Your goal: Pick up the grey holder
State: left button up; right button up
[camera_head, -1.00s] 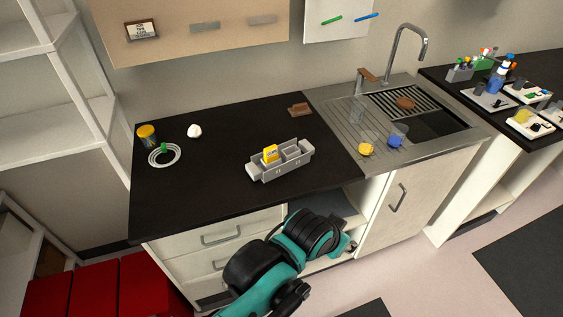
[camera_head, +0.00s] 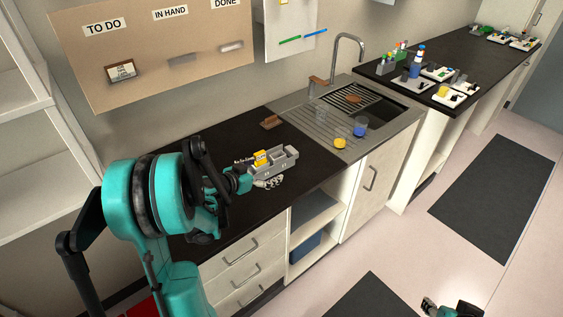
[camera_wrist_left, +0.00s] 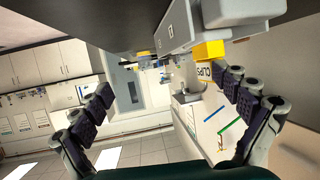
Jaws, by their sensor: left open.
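The grey holder (camera_head: 284,161) stands on the black worktop and has compartments, with a yellow box (camera_head: 260,157) labelled "CLIPS" in it. In the left wrist view the holder (camera_wrist_left: 178,24) and the yellow box (camera_wrist_left: 208,50) show at the top, tilted in the picture. My left gripper (camera_head: 266,182) is close beside the holder's near left side. In the left wrist view its fingers (camera_wrist_left: 168,88) are spread with nothing between them. My arm hides part of the worktop. A piece of my right gripper (camera_head: 448,308) shows at the bottom edge, too cut off to read.
A brown block (camera_head: 271,122) lies behind the holder. A sink (camera_head: 385,107) is to the right, with yellow (camera_head: 340,143) and blue (camera_head: 360,131) items on its drainer. A board (camera_head: 150,50) hangs on the wall behind. The worktop right of the holder is clear.

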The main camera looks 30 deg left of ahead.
aim_at(276, 172)
pick_arm(q)
jog(key=shift+w+a+f, duration=0.15)
jog(key=shift+w+a, duration=0.15)
jog(key=shift+a, duration=0.15)
jog(key=shift+b+x, duration=0.3)
jog(key=shift+x, duration=0.9)
jog(key=shift+w+f, duration=0.3)
jog(key=shift+w, duration=0.15)
jog(key=x, duration=0.1)
jog(key=b+x, duration=0.1)
jog(key=x, duration=0.1)
jog(key=b+x, duration=0.1)
jog(key=shift+w+a+f, duration=0.15)
jog(key=shift+a+f, duration=0.1)
jog(key=shift+f, duration=0.05)
jog(key=shift+r, duration=0.1)
